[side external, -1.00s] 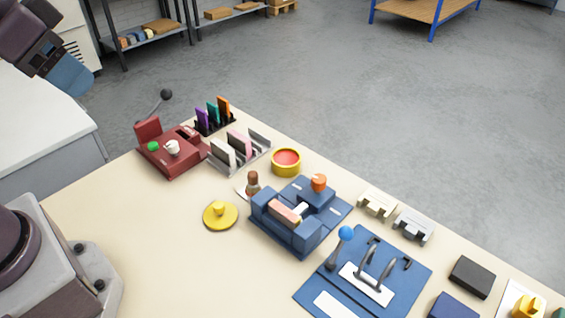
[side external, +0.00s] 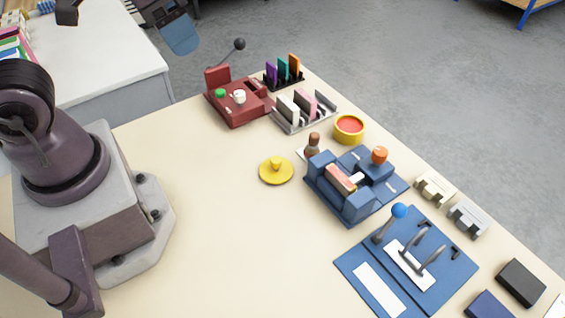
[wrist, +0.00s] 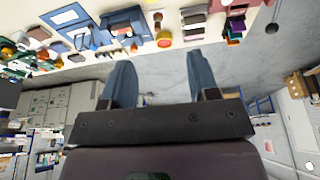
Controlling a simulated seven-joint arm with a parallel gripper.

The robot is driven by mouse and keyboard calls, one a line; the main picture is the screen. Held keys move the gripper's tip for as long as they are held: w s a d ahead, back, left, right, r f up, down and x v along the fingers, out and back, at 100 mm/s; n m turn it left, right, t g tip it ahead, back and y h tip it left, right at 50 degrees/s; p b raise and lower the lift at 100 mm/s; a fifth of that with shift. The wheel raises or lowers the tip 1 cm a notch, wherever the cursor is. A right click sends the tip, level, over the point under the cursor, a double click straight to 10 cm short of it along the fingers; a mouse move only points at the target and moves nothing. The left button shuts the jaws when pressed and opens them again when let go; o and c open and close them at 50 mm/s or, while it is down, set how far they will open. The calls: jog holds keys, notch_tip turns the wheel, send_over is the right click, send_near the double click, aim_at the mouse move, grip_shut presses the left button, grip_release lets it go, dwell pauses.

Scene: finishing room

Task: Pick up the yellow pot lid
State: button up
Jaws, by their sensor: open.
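The yellow pot lid (side external: 266,173) is a flat round disc with a small knob on top. It lies flat on the cream bench, left of the blue press-like device. The yellow pot (side external: 349,137), red inside, stands to its upper right. I cannot make out the lid there.
The blue device (side external: 345,200) and a brown-handled stamp (side external: 313,147) stand right of the lid. A dark red machine (side external: 238,108) and card racks (side external: 303,110) stand behind it. A blue lever board (side external: 405,265) lies front right. The bench left of the lid is clear.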

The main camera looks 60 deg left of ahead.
jog(key=w+d+f+n+g, duration=0.35)
jog(key=w+f+n, duration=0.3)
jog(key=f, duration=0.45)
jog(key=n, duration=1)
send_over(276, 159)
notch_tip(276, 159, down, 7)
jog(key=f, duration=0.6)
jog(key=shift+a+f, duration=0.3)
jog(key=shift+d+f, duration=0.15)
jog(key=shift+f, duration=1.35)
jog(key=shift+d+f, duration=0.1)
jog(key=shift+f, duration=1.35)
jog(key=c, duration=1)
